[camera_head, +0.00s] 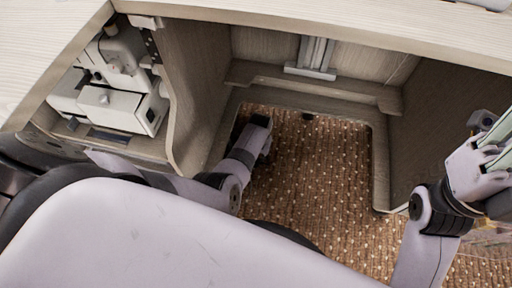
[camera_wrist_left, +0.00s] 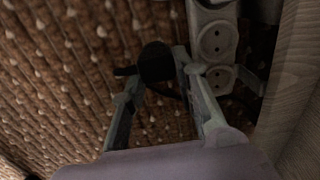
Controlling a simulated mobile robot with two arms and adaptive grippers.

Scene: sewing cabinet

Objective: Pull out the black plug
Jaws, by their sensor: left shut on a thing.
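The black plug (camera_wrist_left: 157,60) is between the two fingertips of my left gripper (camera_wrist_left: 156,70) in the left wrist view. The gripper is shut on it. A short dark stub sticks out from the plug's left side. A white power strip (camera_wrist_left: 219,58) lies just right of the plug, and its two visible sockets are empty. The plug looks apart from these sockets. In the head view my left arm reaches down into the cabinet's leg space, and the plug cannot be made out there. My right gripper (camera_head: 495,135) is at the right edge, partly cut off.
The wooden cabinet (camera_head: 340,22) surrounds the leg space, with side panels and a rear crossbar (camera_head: 310,82). Brown dotted carpet (camera_head: 320,165) covers the floor. A white sewing machine (camera_head: 118,85) stands in the left compartment. A dark cable (camera_wrist_left: 168,93) lies by the strip.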

